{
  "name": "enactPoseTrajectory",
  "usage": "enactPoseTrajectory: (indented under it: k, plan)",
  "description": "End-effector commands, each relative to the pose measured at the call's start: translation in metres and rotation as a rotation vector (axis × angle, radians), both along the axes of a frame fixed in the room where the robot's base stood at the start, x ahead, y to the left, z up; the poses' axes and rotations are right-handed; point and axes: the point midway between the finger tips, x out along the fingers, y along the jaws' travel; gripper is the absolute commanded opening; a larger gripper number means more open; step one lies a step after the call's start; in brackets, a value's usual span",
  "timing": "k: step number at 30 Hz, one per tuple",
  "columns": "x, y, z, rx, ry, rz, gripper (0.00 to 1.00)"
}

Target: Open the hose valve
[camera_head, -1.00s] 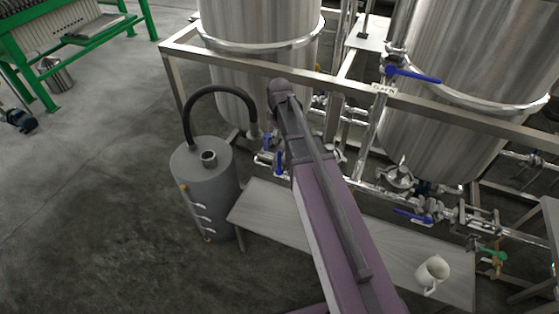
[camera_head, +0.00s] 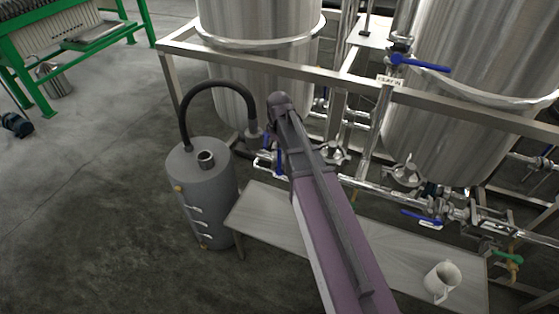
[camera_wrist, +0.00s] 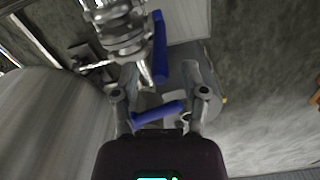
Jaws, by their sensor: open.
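A black hose (camera_head: 216,84) arches from a grey drum (camera_head: 205,205) to the pipework below the left tank. Close to its end are two blue valve handles, the lower one (camera_head: 279,163) hanging downward. In the wrist view one blue handle (camera_wrist: 160,111) lies crosswise between the fingers of my gripper (camera_wrist: 160,85). A second blue handle (camera_wrist: 161,45) stands lengthwise beyond the fingertips, beside metal pipe fittings (camera_wrist: 118,30). My gripper is open, and I see no clear grip on either handle. In the head view my arm hides the gripper.
A low metal bench (camera_head: 270,215) with a white mug (camera_head: 441,281) stands in front of the tanks. The tank frame rail (camera_head: 300,78) crosses above. Other blue handles (camera_head: 420,65) and a green one (camera_head: 506,256) sit to the right.

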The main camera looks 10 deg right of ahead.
Motion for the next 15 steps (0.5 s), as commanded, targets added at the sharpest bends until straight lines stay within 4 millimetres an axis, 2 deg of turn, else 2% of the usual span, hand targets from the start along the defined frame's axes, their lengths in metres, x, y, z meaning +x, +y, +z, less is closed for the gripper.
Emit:
enactPoseTrajectory:
  k: [1, 6, 15]
  plan:
    - [0.0, 0.0, -0.008, 0.0, 0.0, 0.0, 0.57]
    - [0.0, 0.0, -0.021, 0.0, 0.0, 0.0, 0.57]
    - [0.0, 0.0, -0.036, 0.0, 0.0, -0.001, 0.57]
